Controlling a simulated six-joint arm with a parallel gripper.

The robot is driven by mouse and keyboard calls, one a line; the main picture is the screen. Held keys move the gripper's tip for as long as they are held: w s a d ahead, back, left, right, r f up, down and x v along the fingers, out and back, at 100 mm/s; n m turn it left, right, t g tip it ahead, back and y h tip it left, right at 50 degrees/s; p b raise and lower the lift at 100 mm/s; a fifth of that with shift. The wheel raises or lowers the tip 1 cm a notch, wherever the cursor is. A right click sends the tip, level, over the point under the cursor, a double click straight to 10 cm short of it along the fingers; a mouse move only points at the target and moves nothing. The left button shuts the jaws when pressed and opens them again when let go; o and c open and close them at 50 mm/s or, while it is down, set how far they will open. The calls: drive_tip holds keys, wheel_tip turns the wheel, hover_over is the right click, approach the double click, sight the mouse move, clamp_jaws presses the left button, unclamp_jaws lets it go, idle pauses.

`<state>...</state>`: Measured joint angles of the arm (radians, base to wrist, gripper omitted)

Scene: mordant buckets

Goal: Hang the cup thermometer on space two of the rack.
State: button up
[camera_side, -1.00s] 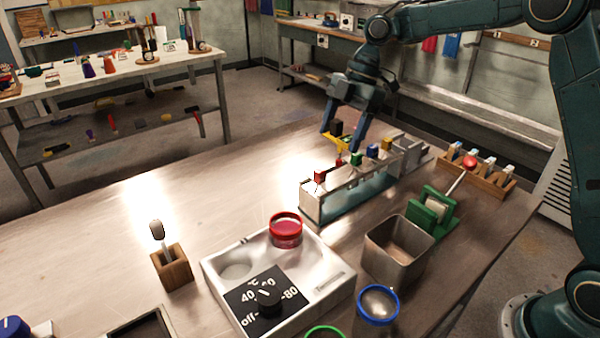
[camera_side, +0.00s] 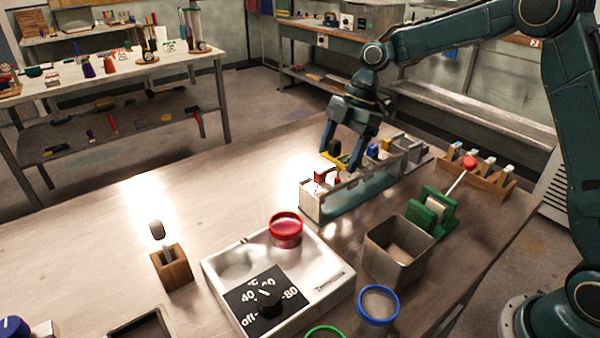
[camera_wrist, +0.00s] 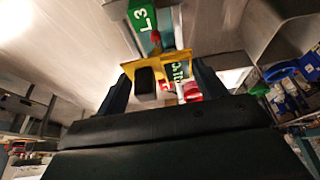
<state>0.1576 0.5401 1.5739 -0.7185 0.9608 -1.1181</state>
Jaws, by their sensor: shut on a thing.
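My gripper (camera_side: 343,157) is shut on a yellow piece with a black block, which I take to be the cup thermometer (camera_wrist: 176,66). In the side view my gripper is low over the long clear-fronted rack (camera_side: 368,192). The yellow piece lies between the red tag (camera_side: 320,178) at the near left end and the blue block (camera_side: 373,151) farther along. I cannot tell whether it rests on the rack or is just above it. In the wrist view green labels (camera_wrist: 143,15), one reading L3, and red parts show beyond it.
A wooden rack (camera_side: 484,182) with several pale clips stands to the right. A green holder (camera_side: 433,211) with a red-topped stick and a metal bin (camera_side: 398,250) stand in front. The white heater (camera_side: 322,287) carries a red cup.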

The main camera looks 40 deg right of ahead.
sight(342, 157)
drive_tip(key=shift+f, duration=1.65)
drive_tip(key=o, duration=1.1)
drive_tip(key=shift+v, duration=6.8)
drive_tip(key=shift+d, duration=0.1)
drive_tip(key=shift+s+r, duration=0.1)
